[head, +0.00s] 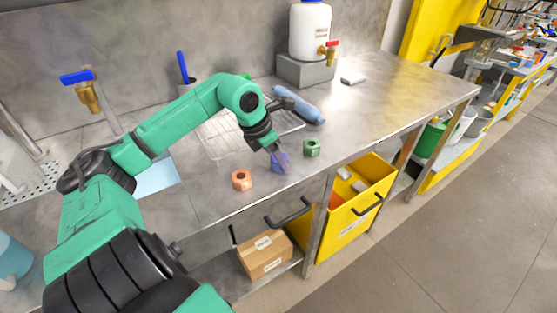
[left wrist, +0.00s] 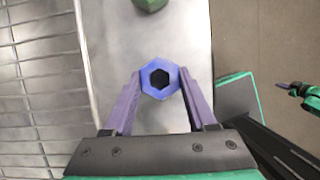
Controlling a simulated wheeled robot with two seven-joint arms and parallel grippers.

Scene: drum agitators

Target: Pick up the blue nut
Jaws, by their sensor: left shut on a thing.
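The blue nut (left wrist: 160,95) is a hexagonal ring with a dark hole, seen from above in the left wrist view. It sits between the purple fingertips of my left gripper (left wrist: 159,84), which touch it on both sides. In the head view my left gripper (head: 280,160) points down at the steel bench near its front edge, and its fingers largely hide the nut. I cannot tell whether the nut still touches the bench. A small dark and green piece at the right edge of the left wrist view looks like my right gripper (left wrist: 291,87); its jaws are too small to read.
A green nut (head: 312,147) stands right of the gripper and an orange nut (head: 242,179) to its left. A wire rack (head: 222,138) and a blue bottle (head: 300,105) lie behind. A yellow bin (head: 345,222) is below the bench edge.

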